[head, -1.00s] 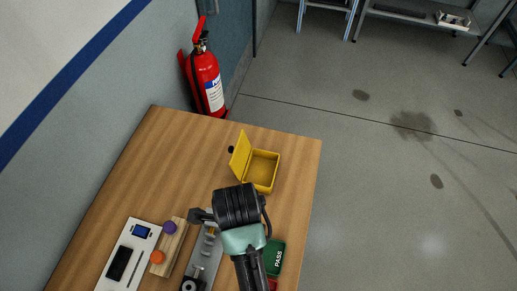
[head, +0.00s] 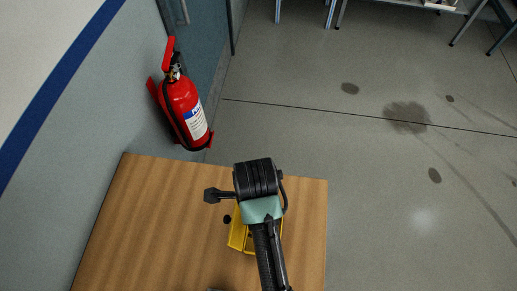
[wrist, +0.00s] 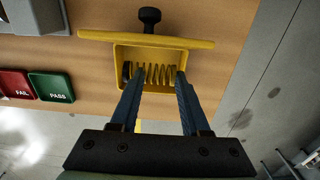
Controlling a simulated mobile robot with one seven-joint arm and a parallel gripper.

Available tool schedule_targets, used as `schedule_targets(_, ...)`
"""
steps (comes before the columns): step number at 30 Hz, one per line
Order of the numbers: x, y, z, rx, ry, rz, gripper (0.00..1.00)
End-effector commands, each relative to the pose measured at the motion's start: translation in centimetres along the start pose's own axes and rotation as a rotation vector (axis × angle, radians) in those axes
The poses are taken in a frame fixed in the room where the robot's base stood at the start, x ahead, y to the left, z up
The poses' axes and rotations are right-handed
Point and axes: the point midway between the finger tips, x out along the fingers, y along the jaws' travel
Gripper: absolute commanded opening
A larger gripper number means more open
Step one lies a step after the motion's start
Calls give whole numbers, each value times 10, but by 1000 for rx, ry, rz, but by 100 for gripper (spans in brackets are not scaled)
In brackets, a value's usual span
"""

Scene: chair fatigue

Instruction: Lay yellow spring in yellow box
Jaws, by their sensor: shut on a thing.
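The yellow box (wrist: 190,42) stands on the wooden table with its lid open. In the head view the yellow box (head: 236,240) is partly covered by my arm. The yellow spring (wrist: 153,74) lies crosswise between my fingertips, framed by the box opening. Its height above the box floor is hard to tell. My gripper (wrist: 155,82) is shut on the spring, with one blue finger at each end of it. In the head view my arm hides the fingertips and the spring.
A black knob (wrist: 150,17) sits beside the box on its lid side. Red FAIL (wrist: 14,84) and green PASS (wrist: 52,87) bins stand left of the box in the wrist view. The table edge is close on the right.

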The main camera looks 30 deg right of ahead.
Motion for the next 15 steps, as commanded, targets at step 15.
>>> schedule_targets(15,71,1,0,1,1,3,0)
